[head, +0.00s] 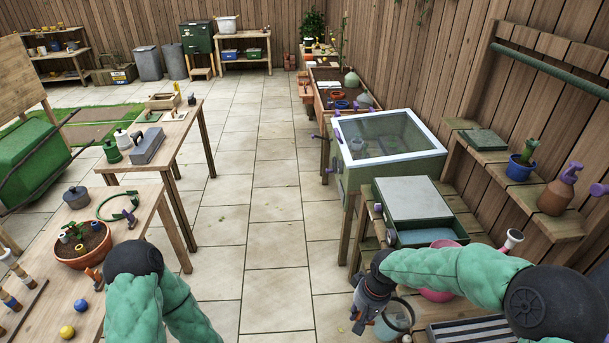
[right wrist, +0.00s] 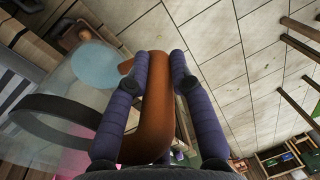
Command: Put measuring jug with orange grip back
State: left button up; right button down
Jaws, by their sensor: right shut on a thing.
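The measuring jug (head: 398,318) is a clear vessel with a bluish tint, low at the front right in the head view, beside the right-hand bench. In the right wrist view its orange grip (right wrist: 154,120) runs between the two purple fingers of my right gripper (right wrist: 164,66), which is shut on it. The see-through jug body (right wrist: 75,85) is to the left of the fingers there. In the head view my right gripper (head: 362,322) is at the jug's left side and partly hides the grip. My left forearm shows at the lower left, but its gripper is out of view.
The right bench holds a grey-topped box with a drawer (head: 412,205), a pink bowl (head: 437,294) and a slatted grey tray (head: 475,330). A glass-lidded cold frame (head: 385,140) stands behind. A wall shelf (head: 505,185) holds pots. Paved floor (head: 270,240) is clear between the benches.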

pick_arm(q)
notch_tip(320, 180, down, 4)
jog(key=shift+r+b, duration=0.2)
jog(key=shift+b, duration=1.05)
pick_arm(e)
jog(key=shift+m, duration=0.4)
jog(key=d+f, duration=0.1)
jog(key=w+d+f, duration=0.1)
jog(key=f, duration=0.1)
jog(key=d+f, duration=0.1)
jog(key=shift+w+f, duration=0.2)
jog(key=shift+w, duration=0.2)
